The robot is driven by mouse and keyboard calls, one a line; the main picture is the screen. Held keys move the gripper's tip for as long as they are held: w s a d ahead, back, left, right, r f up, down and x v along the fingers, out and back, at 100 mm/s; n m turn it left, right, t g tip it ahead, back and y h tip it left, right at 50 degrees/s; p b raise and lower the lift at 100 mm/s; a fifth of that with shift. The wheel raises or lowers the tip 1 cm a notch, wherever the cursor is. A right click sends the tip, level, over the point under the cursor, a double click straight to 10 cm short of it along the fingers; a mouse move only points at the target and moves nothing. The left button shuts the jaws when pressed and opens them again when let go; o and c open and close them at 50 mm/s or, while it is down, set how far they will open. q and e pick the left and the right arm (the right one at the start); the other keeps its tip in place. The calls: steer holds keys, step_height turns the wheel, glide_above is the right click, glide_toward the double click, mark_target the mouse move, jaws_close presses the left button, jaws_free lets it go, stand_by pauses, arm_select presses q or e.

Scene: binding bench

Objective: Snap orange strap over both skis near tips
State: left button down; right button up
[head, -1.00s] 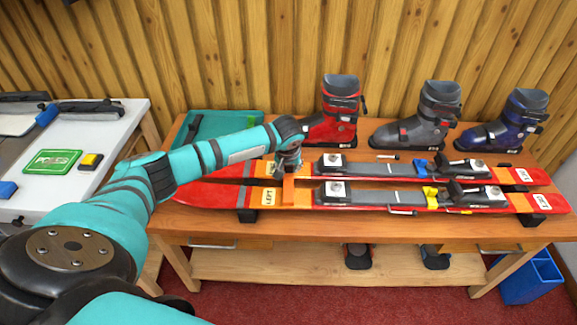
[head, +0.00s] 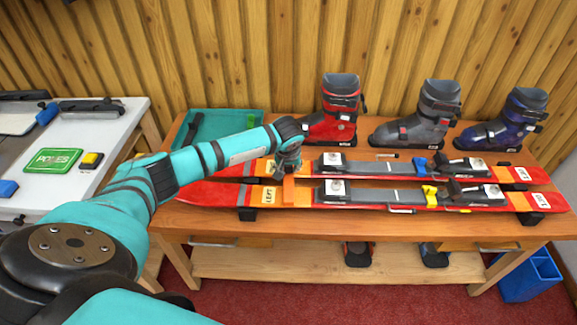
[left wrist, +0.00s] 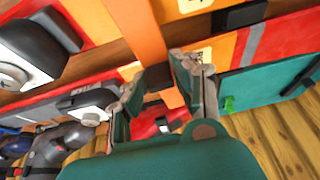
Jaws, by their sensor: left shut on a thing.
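Two red skis lie side by side on the bench, the near ski (head: 215,193) and the far ski (head: 500,174), tips at the left. An orange strap (head: 289,191) lies across the near ski beside its LEFT label. The strap also shows in the left wrist view (left wrist: 144,38), running to my fingers. My left gripper (head: 287,170) is above the skis at the strap's far end. In the left wrist view my left gripper (left wrist: 156,79) is shut on the strap's end around a dark piece. The fingers partly hide that end. My right gripper is not in view.
Red (head: 341,112), grey (head: 430,117) and dark blue (head: 507,122) boots stand behind the skis. A teal tray (head: 228,122) lies at the back left. A white table (head: 110,140) stands left, and a blue bin (head: 532,277) is on the floor at right.

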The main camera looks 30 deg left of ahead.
mark_target(288, 173)
arm_select(q)
steer(key=shift+f+b, duration=0.65)
steer(key=shift+f, duration=1)
steer(key=shift+c, duration=2.3)
jaws_free()
steer(key=shift+r, duration=0.1)
step_height(288, 173, up, 10)
steer(key=p, duration=1.1)
